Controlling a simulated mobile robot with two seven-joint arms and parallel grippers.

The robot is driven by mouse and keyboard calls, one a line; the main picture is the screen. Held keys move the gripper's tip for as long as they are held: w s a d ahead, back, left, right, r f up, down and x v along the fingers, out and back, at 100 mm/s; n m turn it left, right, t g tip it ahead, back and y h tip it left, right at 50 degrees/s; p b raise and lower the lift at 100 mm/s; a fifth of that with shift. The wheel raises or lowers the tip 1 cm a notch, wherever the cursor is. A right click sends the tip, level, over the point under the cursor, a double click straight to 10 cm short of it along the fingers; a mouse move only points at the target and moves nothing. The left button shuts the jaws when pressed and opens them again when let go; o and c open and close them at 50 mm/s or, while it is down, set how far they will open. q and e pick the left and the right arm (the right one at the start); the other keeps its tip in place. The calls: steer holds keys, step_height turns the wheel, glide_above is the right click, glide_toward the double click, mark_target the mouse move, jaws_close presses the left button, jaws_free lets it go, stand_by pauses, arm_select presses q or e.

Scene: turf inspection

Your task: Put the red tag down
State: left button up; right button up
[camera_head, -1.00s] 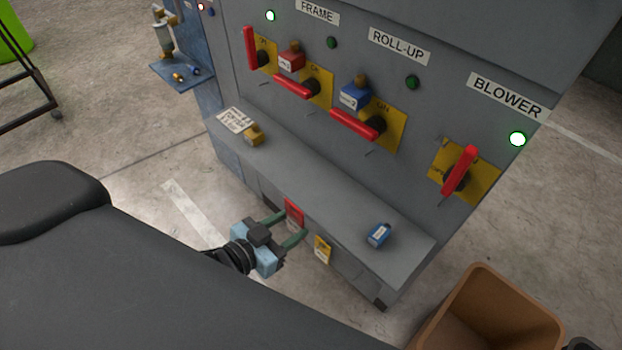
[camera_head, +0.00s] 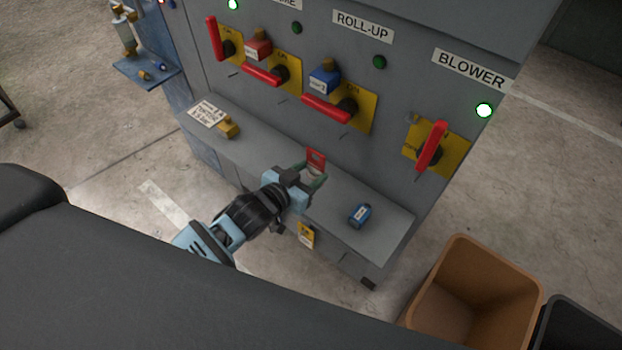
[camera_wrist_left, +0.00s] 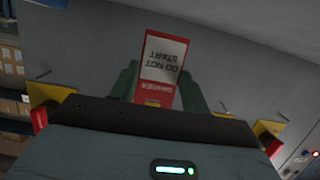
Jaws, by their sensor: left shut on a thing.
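The red tag (camera_head: 316,161) is held between the fingertips of my left gripper (camera_head: 318,176), above the grey ledge (camera_head: 388,225) of the cabinet. In the left wrist view the tag (camera_wrist_left: 164,64) shows a white panel reading "DO NOT START" and a red "DANGER" band, upside down. The green fingers (camera_wrist_left: 160,88) are on either side of it. I cannot tell whether the tag touches the ledge. My right gripper is not in view.
On the ledge are a blue padlock (camera_head: 360,215), a yellow padlock (camera_head: 229,127) and a white label (camera_head: 207,113). A yellow tag (camera_head: 306,236) hangs on the ledge's front. Red switch handles (camera_head: 431,147) stick out behind. A brown bin (camera_head: 462,265) stands right.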

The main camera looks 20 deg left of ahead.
mark_target(314, 178)
arm_select(q)
steer(key=shift+w+d, duration=0.15)
steer(key=shift+w, duration=0.25)
steer(key=shift+f, duration=1.75)
steer(key=shift+f+b, duration=0.15)
steer(key=shift+b, duration=0.15)
steer(key=o, duration=1)
steer(key=shift+r, duration=0.25)
steer(key=shift+s, duration=0.35)
steer(key=p+v, duration=0.1)
steer(key=v, duration=1)
steer(key=shift+a, duration=0.2)
